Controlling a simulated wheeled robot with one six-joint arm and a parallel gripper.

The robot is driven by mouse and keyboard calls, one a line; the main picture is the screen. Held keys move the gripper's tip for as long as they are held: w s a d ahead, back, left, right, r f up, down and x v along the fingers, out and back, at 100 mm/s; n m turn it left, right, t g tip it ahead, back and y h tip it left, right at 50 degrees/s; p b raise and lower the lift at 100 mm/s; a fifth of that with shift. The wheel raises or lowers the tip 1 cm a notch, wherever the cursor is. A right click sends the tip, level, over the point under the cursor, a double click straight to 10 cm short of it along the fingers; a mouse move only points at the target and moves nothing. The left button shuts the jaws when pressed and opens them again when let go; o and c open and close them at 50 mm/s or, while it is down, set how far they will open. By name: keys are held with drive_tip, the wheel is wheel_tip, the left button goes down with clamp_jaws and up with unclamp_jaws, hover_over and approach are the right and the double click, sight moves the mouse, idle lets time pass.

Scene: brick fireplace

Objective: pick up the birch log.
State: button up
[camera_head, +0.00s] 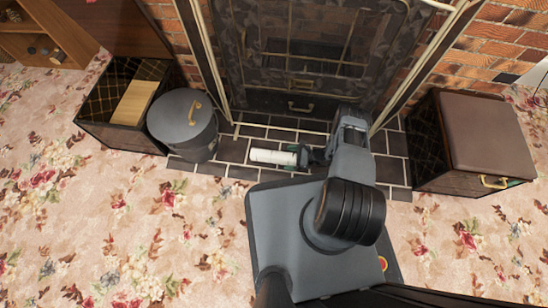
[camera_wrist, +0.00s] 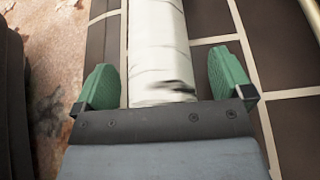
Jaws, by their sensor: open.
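The birch log (camera_head: 272,157) is a white cylinder lying on the dark tiled hearth in front of the fireplace. In the wrist view the log (camera_wrist: 158,45) runs away from me, with a dark mark near its close end. My gripper (camera_head: 303,156) is at the log's right end in the head view. In the wrist view its two green fingers (camera_wrist: 165,88) stand open on either side of the log, with a gap on each side. The log's close end is hidden behind the gripper's palm.
The dark tiled hearth (camera_head: 232,150) has pale grout lines. A grey lidded bucket (camera_head: 185,125) stands left of the log, beside an open box (camera_head: 105,100) with a wooden board. A brown-topped box (camera_head: 484,130) stands right. The fireplace door (camera_head: 300,75) is behind. Floral carpet (camera_head: 120,220) lies in front.

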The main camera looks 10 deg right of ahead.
drive_tip(key=c, duration=1.2)
drive_tip(key=shift+c, duration=0.3)
drive_tip(key=shift+r, duration=0.1)
